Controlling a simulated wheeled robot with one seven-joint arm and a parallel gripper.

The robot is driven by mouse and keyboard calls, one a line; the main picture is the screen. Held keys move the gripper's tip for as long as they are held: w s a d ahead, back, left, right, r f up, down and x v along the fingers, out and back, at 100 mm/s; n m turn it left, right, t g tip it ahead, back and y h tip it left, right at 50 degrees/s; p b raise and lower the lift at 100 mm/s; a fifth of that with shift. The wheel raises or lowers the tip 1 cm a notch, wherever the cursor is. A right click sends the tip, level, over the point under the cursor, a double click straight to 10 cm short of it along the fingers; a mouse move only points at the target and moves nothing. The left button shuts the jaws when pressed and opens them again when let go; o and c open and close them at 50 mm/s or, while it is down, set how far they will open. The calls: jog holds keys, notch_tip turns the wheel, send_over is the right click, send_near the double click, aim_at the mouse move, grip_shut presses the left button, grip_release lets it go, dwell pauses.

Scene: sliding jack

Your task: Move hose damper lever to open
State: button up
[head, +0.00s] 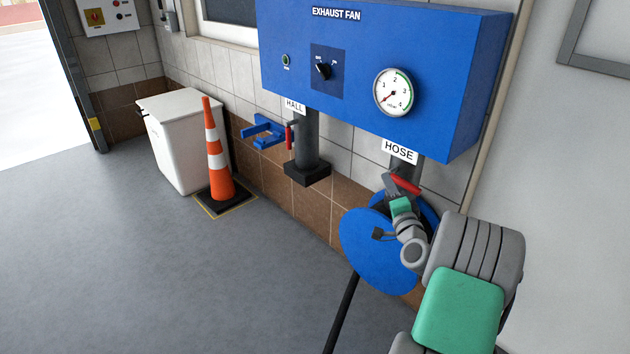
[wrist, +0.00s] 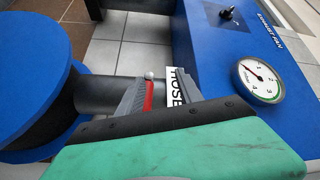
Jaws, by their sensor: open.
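The red hose damper lever (head: 406,184) sits on the dark pipe below the HOSE label (head: 400,152), under the blue exhaust fan box. In the wrist view the lever (wrist: 149,96) is a red bar with a pale rounded end, in front of the dark hose pipe (wrist: 95,94). My gripper (head: 393,184) is at the lever in the head view. In the wrist view my gripper (wrist: 150,85) has its two grey fingers on either side of the lever, open. I cannot tell whether either finger touches it. My arm hides part of the hose pipe in the head view.
A blue hose reel (head: 372,250) is below the lever, close to my wrist. The HALL pipe (head: 306,145) with its red lever (head: 289,138) is to the left. An orange cone (head: 216,160) and a white bin (head: 180,135) stand further left. The left floor is clear.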

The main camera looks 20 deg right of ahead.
jog(key=a+r+n+g+y+p, duration=0.2)
jog(key=a+n, duration=0.1)
jog(key=a, duration=0.4)
jog(key=w+a+r+n+g+y+p, duration=0.1)
jog(key=a+r+n+g+y+p, duration=0.1)
jog(key=a+n, duration=0.2)
jog(key=a+r+n+g+y+p, duration=0.2)
jog(key=a+n+y+p, duration=0.1)
jog(key=a, duration=0.8)
jog(key=shift+w+r+n, duration=0.15)
jog(key=shift+w+n, duration=0.1)
jog(key=shift+n, duration=0.05)
jog(key=shift+c, duration=0.2)
